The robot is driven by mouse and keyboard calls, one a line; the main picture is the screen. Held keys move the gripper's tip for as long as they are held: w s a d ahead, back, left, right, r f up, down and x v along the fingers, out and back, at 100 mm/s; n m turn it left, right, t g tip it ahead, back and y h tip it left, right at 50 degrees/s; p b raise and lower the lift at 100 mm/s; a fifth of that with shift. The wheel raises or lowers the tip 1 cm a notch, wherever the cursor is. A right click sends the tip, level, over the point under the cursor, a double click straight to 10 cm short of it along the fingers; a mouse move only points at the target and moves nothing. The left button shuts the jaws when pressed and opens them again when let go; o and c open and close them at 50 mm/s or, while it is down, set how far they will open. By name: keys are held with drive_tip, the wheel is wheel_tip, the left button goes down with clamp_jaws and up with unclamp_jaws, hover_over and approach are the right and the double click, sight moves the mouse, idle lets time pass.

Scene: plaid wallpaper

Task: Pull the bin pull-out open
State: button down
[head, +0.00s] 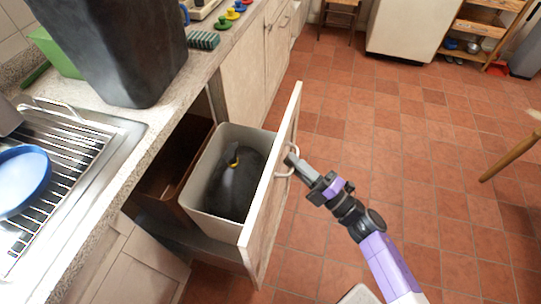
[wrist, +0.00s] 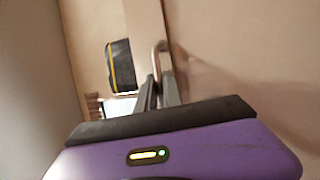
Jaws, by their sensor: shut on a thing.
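The bin pull-out (head: 275,190) stands out from the counter front, with its tall light wooden front panel toward the room. Inside it a cream bin (head: 202,168) holds a dark bag, and a brown bin (head: 170,165) sits behind it, partly under the counter. My gripper (head: 291,162) is at the outer face of the panel, shut on the bar handle (head: 293,150). In the wrist view the handle (wrist: 157,55) rises from between the fingers (wrist: 158,92), close to the panel.
The counter (head: 135,112) carries a tall dark container (head: 115,45) and a sink drainer with a blue pan (head: 22,180). The tiled floor (head: 400,130) right of the panel is mostly clear. A wooden table leg (head: 510,155) shows at far right.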

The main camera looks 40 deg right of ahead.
drive_tip(key=shift+s+d+f, duration=0.1)
drive_tip(key=shift+s+d, duration=0.55)
drive_tip(key=shift+s, duration=0.25)
drive_tip(key=shift+s+d, duration=0.6)
drive_tip(key=shift+s, duration=0.25)
drive_tip(key=c, duration=1.8)
unclamp_jaws()
drive_tip(key=shift+b+v, duration=0.8)
drive_tip(key=shift+v, duration=3.05)
